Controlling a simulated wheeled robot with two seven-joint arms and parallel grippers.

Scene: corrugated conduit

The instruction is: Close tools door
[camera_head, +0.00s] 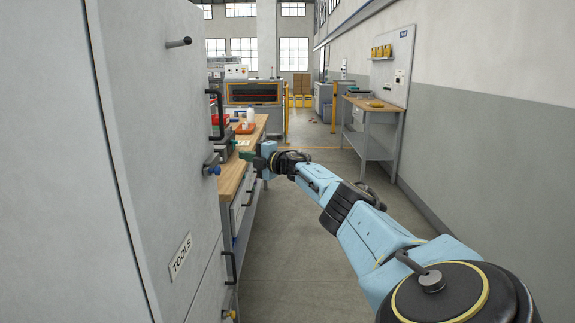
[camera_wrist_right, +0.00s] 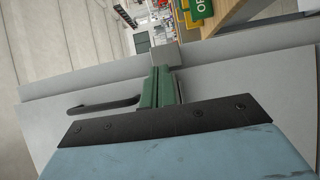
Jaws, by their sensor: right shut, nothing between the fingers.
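The tools door is a tall light-grey panel (camera_head: 160,130) at the left of the head view, with a "TOOLS" label (camera_head: 180,256) low on it. I cannot tell from here how far it stands open. My right gripper (camera_head: 247,156) has green fingers and is just right of the panel's far edge. In the wrist view the fingers of my right gripper (camera_wrist_right: 161,75) are shut and empty. They lie over a grey panel (camera_wrist_right: 240,85), beside a black bar handle (camera_wrist_right: 105,106); contact is unclear. My left gripper is not in view.
A wooden-topped workbench (camera_head: 240,165) with drawers and an orange tray (camera_head: 245,128) stands beyond the cabinet. A blue knob (camera_head: 214,171) sticks out near the panel's edge. The floor aisle (camera_head: 300,240) is clear. A grey side table (camera_head: 372,120) stands along the right wall.

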